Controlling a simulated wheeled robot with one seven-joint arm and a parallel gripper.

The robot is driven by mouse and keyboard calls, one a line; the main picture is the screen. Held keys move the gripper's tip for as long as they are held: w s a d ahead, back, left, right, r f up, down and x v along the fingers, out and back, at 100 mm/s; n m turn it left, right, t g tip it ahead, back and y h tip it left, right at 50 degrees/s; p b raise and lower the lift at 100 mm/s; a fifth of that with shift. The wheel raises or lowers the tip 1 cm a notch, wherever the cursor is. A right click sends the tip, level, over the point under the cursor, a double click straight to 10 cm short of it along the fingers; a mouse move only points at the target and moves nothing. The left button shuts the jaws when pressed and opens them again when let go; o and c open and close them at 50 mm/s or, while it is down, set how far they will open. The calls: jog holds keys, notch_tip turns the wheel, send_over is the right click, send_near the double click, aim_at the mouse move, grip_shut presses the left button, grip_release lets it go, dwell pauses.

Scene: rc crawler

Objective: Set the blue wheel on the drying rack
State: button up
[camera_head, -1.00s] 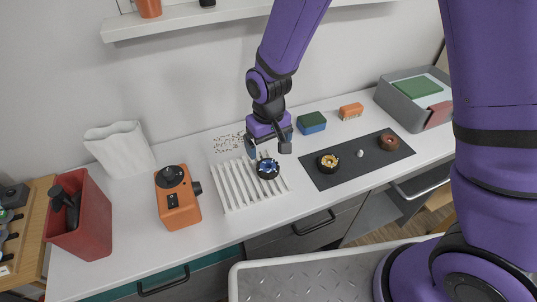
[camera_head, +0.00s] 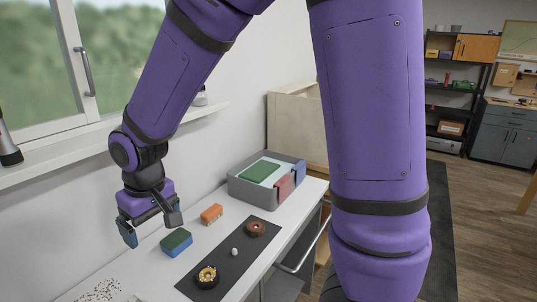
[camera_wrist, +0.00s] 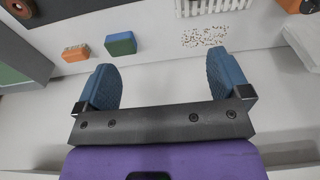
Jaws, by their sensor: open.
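The white slatted drying rack (camera_wrist: 210,6) shows only in part, at the top edge of the wrist view. It is outside the head view now. The blue wheel is in neither current view. My gripper (camera_head: 150,225) is raised above the counter, left of the green-and-blue sponge in the head view. In the wrist view its two blue fingers (camera_wrist: 165,78) are wide apart with nothing between them.
A dark mat (camera_head: 222,262) holds a yellow-hubbed wheel (camera_head: 207,276), a brown wheel (camera_head: 257,228) and a small white piece (camera_head: 234,251). The sponge (camera_head: 176,242), orange brush (camera_head: 212,214) and grey bin (camera_head: 252,193) stand nearby. A wall shelf (camera_head: 60,165) is at left.

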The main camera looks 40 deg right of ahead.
jog(key=s+d+r+m+t, duration=0.3)
jog(key=s+d+r, duration=1.3)
jog(key=s, duration=0.2)
jog(key=shift+d+r+t+h, duration=0.25)
jog(key=shift+t+h, duration=0.05)
jog(key=shift+t, duration=0.1)
